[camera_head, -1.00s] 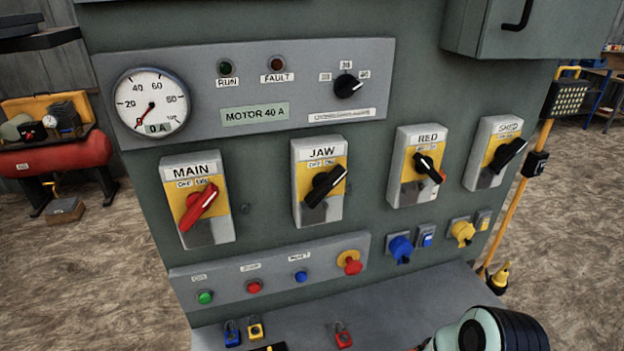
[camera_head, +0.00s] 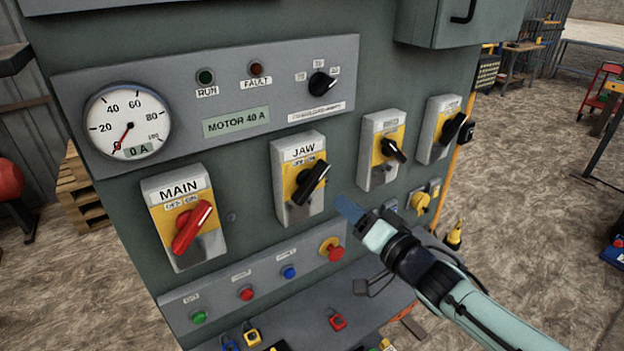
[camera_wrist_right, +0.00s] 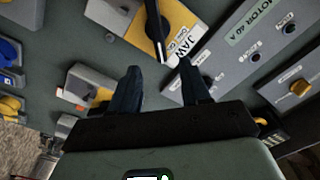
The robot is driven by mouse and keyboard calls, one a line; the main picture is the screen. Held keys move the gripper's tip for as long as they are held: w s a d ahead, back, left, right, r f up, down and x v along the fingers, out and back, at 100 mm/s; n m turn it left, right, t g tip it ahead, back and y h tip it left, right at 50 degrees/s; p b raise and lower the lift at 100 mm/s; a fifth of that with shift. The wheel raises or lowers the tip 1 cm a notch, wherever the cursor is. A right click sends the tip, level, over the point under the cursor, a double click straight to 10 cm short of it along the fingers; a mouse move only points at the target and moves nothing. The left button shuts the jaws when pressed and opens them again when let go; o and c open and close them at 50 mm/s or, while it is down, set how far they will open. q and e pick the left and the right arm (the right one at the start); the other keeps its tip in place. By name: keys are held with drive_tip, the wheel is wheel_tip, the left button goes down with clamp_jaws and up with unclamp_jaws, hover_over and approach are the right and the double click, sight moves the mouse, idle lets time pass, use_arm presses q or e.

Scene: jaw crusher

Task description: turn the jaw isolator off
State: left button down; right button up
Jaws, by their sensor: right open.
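The jaw isolator (camera_head: 299,200) is a grey box with a yellow plate marked JAW and a black rotary handle (camera_head: 311,183). The handle is tilted, its upper end pointing up and right. In the right wrist view the black handle (camera_wrist_right: 156,28) shows beyond the fingers, near the JAW label. My right gripper (camera_head: 345,207) is just to the right of and below the jaw isolator, apart from it. In the wrist view the right gripper (camera_wrist_right: 160,80) is open, with nothing between its fingers. My left gripper is not in view.
The MAIN isolator (camera_head: 186,222) with a red handle is on the left. Two more isolators (camera_head: 384,150) (camera_head: 440,130) are on the right. Push buttons (camera_head: 246,294) and a red mushroom button (camera_head: 332,249) sit below. Padlocks (camera_head: 338,321) lie on the shelf.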

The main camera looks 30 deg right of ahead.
sight(318, 181)
drive_tip(key=w, duration=0.4)
drive_tip(key=w+p, duration=0.1)
drive_tip(key=w, duration=0.3)
drive_tip(key=w+a+p, duration=0.1)
drive_tip(key=w, duration=0.3)
drive_tip(key=shift+w, duration=0.3)
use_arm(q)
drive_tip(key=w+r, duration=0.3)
use_arm(e)
drive_tip(key=shift+f, duration=0.1)
drive_tip(key=shift+s, duration=0.1)
drive_tip(key=shift+c, duration=0.9)
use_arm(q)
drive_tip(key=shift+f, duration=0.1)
use_arm(e)
clamp_jaws()
